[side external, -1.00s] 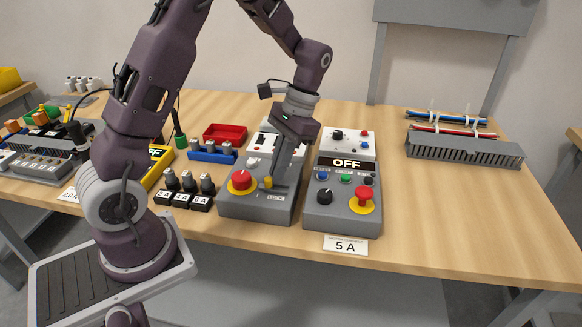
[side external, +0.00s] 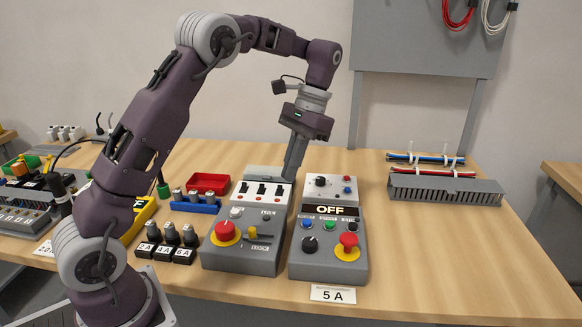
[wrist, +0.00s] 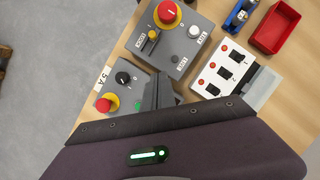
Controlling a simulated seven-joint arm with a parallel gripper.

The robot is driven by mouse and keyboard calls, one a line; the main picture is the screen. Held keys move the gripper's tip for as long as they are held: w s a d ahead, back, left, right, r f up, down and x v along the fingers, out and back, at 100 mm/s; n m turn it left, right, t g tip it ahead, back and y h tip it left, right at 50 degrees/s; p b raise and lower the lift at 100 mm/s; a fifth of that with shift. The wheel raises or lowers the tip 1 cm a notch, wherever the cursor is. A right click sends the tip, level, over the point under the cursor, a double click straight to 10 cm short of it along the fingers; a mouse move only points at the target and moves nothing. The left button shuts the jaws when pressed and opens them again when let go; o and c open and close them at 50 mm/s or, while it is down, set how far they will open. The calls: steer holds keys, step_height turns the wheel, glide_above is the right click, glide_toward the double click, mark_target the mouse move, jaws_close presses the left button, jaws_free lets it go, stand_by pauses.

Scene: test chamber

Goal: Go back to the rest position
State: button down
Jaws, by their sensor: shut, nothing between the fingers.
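My gripper (side external: 290,178) is shut and empty, pointing down. In the side view its tips overlap the gap between the backs of two grey control boxes. In the wrist view my gripper (wrist: 158,80) shows as dark shut fingers above the boxes, hiding part of the right box. The left box (side external: 236,262) has a red mushroom button (side external: 225,231), a yellow lever (side external: 252,232) and a white-topped part with black switches (side external: 262,189). The right box (side external: 327,269) has an OFF display (side external: 330,209) and a red button on yellow (side external: 348,241).
Black blocks with grey knobs (side external: 170,245), a blue rack (side external: 194,208) and a red tray (side external: 208,183) stand left of the boxes. A grey wire duct (side external: 446,189) lies at the right. The table (side external: 450,250) is bare in front of it.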

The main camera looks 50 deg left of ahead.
steer(key=s+d+r+t, duration=0.55)
steer(key=s+r, duration=0.45)
steer(key=s, duration=0.2)
steer(key=s+d+f+t, duration=0.2)
steer(key=s, duration=0.4)
steer(key=s+d+f+t, duration=0.1)
steer(key=s+t, duration=0.1)
steer(key=s, duration=0.4)
steer(key=shift+d+f, duration=0.4)
